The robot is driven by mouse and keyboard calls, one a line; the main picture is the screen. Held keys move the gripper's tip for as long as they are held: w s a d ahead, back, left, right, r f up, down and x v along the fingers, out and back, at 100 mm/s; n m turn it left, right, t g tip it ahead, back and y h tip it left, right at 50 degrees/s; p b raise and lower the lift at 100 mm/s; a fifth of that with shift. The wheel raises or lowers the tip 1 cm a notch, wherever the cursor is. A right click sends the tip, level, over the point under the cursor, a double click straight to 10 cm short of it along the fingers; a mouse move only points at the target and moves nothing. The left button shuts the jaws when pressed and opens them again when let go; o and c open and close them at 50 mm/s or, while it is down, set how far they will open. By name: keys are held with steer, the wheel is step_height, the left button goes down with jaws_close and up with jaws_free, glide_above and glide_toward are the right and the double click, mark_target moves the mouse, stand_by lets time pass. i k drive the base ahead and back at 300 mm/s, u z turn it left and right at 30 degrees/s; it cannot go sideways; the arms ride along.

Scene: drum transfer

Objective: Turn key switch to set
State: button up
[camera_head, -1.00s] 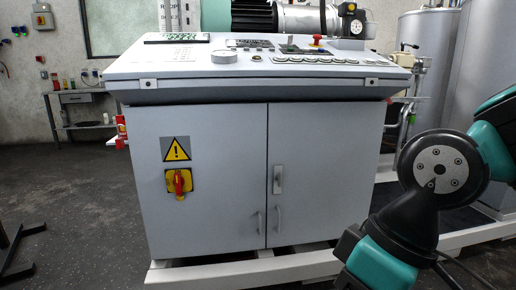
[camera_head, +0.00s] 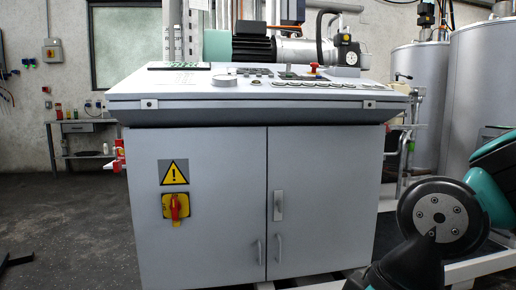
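A grey control cabinet stands straight ahead, with a sloped control panel (camera_head: 140,91) on top. Small buttons, a display and a red mushroom button (camera_head: 313,68) show on the panel. I cannot make out which small control is the key switch. A red rotary switch on a yellow plate (camera_head: 175,207) sits on the left cabinet door, below a yellow warning triangle. My gripper is not in view; only parts of my teal and black arm show at the lower right.
The cabinet doors (camera_head: 325,190) are shut. Large grey tanks (camera_head: 478,80) stand at the right behind the cabinet. A small workbench (camera_head: 80,127) stands at the back left. The dark floor (camera_head: 70,210) at the left is mostly clear.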

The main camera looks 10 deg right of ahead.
mark_target(289, 66)
steer(key=z, duration=0.6)
steer(key=i, duration=1.4)
steer(key=u, duration=0.6)
